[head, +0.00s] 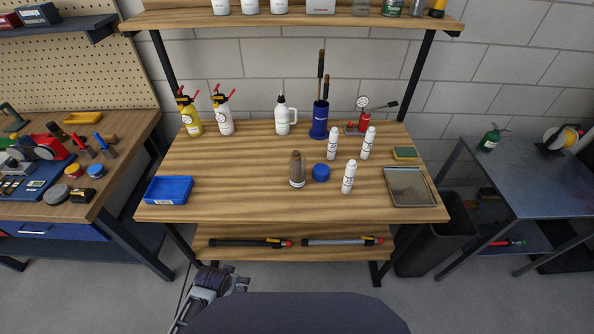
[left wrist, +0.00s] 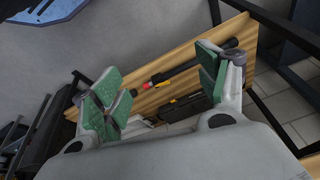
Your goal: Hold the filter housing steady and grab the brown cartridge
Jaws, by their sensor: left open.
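A brown upright cylinder with a narrower top and a pale band near its base (head: 297,167) stands at the middle of the workbench (head: 245,200). It looks like the brown cartridge in its filter housing, but I cannot tell the two apart at this size. A round blue cap (head: 321,172) lies just right of it. My left gripper (head: 241,281) is below the bench's front edge, well apart from the cylinder. In the left wrist view its green-padded fingers (left wrist: 166,88) are spread and empty. My right gripper is not in view.
White tubes (head: 349,177) stand right of the cap. A blue tray (head: 169,190) is at the left, a metal tray (head: 409,187) at the right. Behind stand a blue holder (head: 319,120) and bottles (head: 283,116). Long membrane tubes (head: 343,241) lie on the lower shelf.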

